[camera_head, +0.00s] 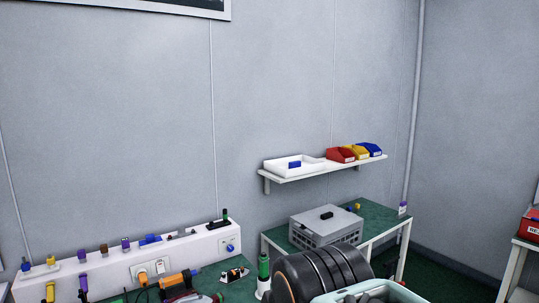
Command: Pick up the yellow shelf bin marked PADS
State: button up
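A yellow shelf bin (357,153) sits on a white wall shelf (320,172), between a red bin (341,155) on its left and a blue bin (371,149) on its right. The bins stand close together, and the red and blue ones hide parts of the yellow one's sides. A pale label shows on its front, but the lettering is too small to read. My gripper is not in view.
A white tray (275,166) holding a blue block (295,164) shares the shelf. Below it, a grey box (318,231) stands on a green-topped bench (378,219). A dark ribbed cylindrical form fills the bottom centre. The wall above the shelf is clear.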

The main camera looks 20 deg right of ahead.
aim_at(360, 153)
jog(key=i+l+z, duration=0.2)
jog(key=l+z, duration=0.2)
jog(key=i+l+z, duration=0.2)
jog(key=z, duration=0.2)
jog(key=i+l+z, duration=0.15)
jog(key=i+l, duration=0.3)
jog(key=i+l+z, duration=0.1)
jog(key=i+l, duration=0.25)
jog(key=i, duration=0.35)
